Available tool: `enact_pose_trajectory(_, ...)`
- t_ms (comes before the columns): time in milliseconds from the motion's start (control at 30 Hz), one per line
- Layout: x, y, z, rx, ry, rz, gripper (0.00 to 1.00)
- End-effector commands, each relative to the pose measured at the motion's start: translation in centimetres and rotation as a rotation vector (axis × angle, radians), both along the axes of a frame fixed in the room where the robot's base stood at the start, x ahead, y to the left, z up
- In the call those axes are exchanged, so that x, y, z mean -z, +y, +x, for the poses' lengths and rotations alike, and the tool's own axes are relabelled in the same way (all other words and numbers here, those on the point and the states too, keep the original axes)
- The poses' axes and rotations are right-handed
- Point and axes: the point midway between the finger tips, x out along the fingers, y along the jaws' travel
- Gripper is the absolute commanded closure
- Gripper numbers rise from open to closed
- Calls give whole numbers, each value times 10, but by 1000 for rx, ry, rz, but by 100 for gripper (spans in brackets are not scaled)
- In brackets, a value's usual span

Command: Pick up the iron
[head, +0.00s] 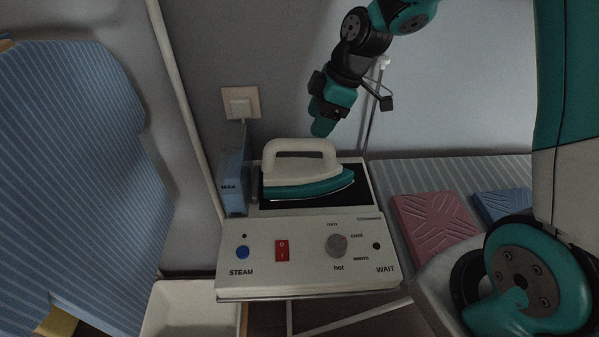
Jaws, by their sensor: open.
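The iron (308,185) has a cream handle and a teal body. It rests flat on the dark pad on top of a cream steam station (310,250), its tip pointing right. My gripper (322,124) hangs above and slightly right of the iron, apart from it and pointing down. It is open and empty. Its fingers are seen edge-on, so the gap between them is hard to make out.
A blue box (233,182) stands close left of the iron. A striped blue cloth (80,180) hangs at left. Pink (436,226) and blue (502,207) folded cloths lie on a striped board (390,172) at right. A white bin (190,308) sits below left.

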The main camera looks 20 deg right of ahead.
Motion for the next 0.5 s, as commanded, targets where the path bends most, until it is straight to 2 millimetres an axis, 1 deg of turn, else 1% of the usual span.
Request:
enact_pose_trajectory(100, 14, 5, 2, 1, 3, 0, 40)
enact_pose_trajectory(267, 23, 8, 3, 1, 2, 1, 40)
enact_pose_trajectory(367, 32, 13, 4, -1, 4, 0, 40)
enact_pose_trajectory(500, 51, 22, 6, -1, 4, -1, 40)
